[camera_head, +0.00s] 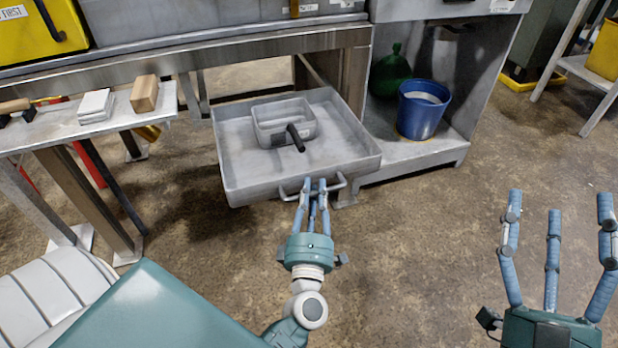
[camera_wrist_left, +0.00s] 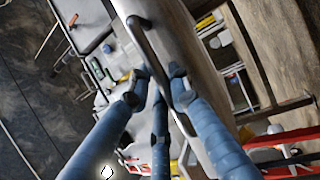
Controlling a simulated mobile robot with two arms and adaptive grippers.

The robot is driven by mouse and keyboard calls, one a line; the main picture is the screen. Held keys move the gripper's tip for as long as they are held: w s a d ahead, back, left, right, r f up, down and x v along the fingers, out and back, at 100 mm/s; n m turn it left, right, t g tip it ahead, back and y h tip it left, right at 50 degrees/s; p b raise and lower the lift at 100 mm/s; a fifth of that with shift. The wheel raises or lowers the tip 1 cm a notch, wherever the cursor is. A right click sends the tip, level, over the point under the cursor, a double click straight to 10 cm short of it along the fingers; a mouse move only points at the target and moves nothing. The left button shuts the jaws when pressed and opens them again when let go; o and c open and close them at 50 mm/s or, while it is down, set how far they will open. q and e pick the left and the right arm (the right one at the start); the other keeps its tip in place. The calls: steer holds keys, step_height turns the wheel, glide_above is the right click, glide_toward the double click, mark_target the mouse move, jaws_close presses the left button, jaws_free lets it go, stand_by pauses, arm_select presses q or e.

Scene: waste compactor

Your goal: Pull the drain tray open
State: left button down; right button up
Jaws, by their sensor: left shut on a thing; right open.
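The drain tray (camera_head: 240,165) is a grey metal tray below the compactor's steel frame. It is out from under the frame, toward me, and its inside shows. A smaller grey bin (camera_head: 268,137) with a black handle sits in it. A bar handle (camera_head: 338,183) runs along the tray's front. My left gripper (camera_head: 313,187) has its blue fingers shut on this handle. In the left wrist view the fingers (camera_wrist_left: 158,90) close around the handle bar (camera_wrist_left: 143,40). My right gripper (camera_head: 555,220) is open and empty at the lower right, above the floor.
A side bench (camera_head: 60,130) with white and wooden blocks is at the left. The floor in front of the tray is clear.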

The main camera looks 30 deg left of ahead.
arm_select(q)
steer(key=shift+s+d, duration=0.3)
arm_select(e)
steer(key=shift+w+f, duration=0.15)
steer(key=shift+f, duration=0.15)
arm_select(q)
steer(key=c, duration=1.6)
jaws_free()
steer(key=shift+o, duration=0.2)
steer(key=v, duration=1.2)
steer(key=shift+f, duration=0.1)
